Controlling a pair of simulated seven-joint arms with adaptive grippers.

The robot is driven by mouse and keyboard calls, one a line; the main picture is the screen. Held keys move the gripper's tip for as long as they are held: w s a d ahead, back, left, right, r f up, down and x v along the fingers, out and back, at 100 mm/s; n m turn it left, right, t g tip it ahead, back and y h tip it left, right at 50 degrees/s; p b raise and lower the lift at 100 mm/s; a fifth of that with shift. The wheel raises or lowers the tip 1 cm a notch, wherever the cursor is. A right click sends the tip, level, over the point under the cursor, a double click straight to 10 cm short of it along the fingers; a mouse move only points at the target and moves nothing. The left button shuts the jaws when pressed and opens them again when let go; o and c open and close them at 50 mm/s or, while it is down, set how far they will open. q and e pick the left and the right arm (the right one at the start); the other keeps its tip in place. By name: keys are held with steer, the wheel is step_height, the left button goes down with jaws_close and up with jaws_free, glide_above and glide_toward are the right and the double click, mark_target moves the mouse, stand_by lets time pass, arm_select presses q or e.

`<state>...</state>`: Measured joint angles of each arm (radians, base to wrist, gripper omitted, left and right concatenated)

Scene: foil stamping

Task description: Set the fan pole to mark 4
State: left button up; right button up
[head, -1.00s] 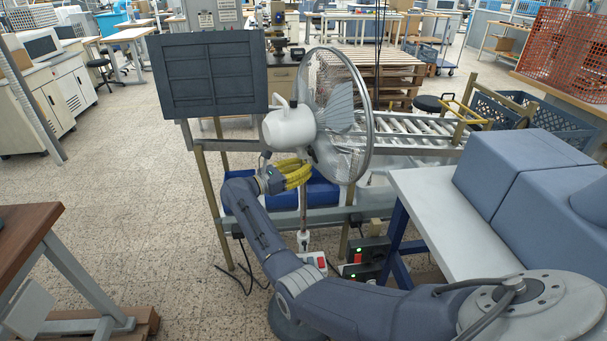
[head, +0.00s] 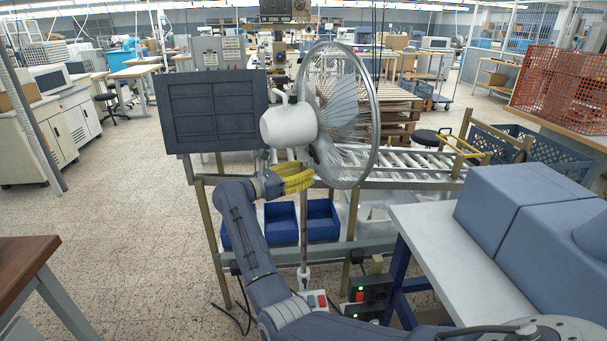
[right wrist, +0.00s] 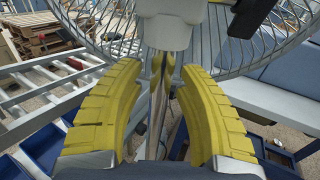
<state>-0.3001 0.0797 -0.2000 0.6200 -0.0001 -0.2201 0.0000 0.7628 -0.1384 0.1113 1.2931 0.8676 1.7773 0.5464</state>
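The fan has a white motor housing (head: 288,126) and a round wire cage (head: 345,120), facing right in the head view. Its slim upright pole (head: 303,225) runs down past the blue bins to a white fitting low down. My right gripper (head: 310,176) has yellow fingers just below the motor housing. I cannot read any marks on the pole. My left gripper is not in view.
A dark panel (head: 211,112) stands left of the fan. Blue bins (head: 282,222) sit behind the pole. A roller conveyor (head: 415,163) runs behind the fan. A pale table (head: 455,255) with blue-grey blocks is at right. A control box with red and green lights (head: 368,290) is low down.

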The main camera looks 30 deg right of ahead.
steer(key=shift+o, duration=0.4)
steer(key=a, duration=0.7)
steer(key=shift+a, duration=0.2)
steer(key=shift+s, duration=0.1)
